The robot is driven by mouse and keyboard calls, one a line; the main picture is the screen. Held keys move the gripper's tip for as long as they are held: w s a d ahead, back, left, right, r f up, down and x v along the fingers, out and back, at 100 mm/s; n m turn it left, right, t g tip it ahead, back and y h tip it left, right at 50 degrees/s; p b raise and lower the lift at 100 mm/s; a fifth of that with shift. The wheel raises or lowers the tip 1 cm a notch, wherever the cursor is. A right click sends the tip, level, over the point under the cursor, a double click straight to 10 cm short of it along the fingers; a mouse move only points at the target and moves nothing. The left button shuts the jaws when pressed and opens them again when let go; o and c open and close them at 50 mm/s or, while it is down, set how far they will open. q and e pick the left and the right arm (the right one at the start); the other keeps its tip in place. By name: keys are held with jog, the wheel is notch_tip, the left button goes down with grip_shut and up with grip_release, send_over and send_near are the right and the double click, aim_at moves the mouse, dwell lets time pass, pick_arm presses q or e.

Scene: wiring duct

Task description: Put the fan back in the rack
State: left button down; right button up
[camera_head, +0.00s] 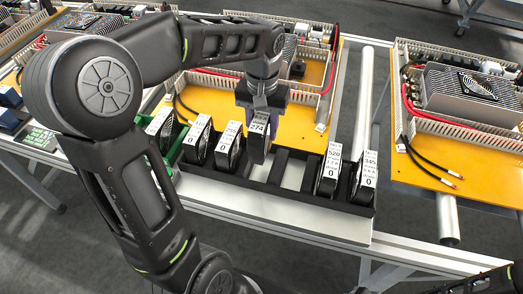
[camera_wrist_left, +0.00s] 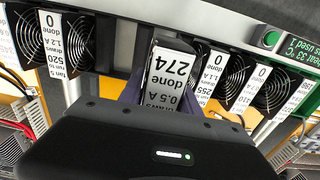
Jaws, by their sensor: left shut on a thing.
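The fan labelled 274 (camera_head: 258,131) is a dark block with a white label. My left gripper (camera_head: 261,100) is shut on it from above; in the left wrist view the fan (camera_wrist_left: 168,72) shows upside down between the fingers. The fan is upright over the middle of the black rack (camera_head: 325,206), a little higher than the fans on its left. Its lower end is at the rack's slots; I cannot tell how far in it is. An empty stretch of rack shows just right of it.
Several labelled fans stand in the rack, including one close left (camera_head: 229,144) and two at the right end (camera_head: 329,170). Behind are yellow boards (camera_head: 216,103) with ducts and wires. A pale metal tube (camera_head: 362,105) lies right of the middle board.

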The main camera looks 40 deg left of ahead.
pick_arm(q)
jog(key=shift+r, duration=0.1)
jog(key=shift+f, duration=3.15)
jog(key=shift+f, duration=1.85)
jog(key=shift+f, duration=0.1)
jog(key=shift+f, duration=0.15)
jog(key=c, duration=0.8)
grip_release()
jog(key=shift+c, duration=0.2)
jog(key=shift+r, duration=0.2)
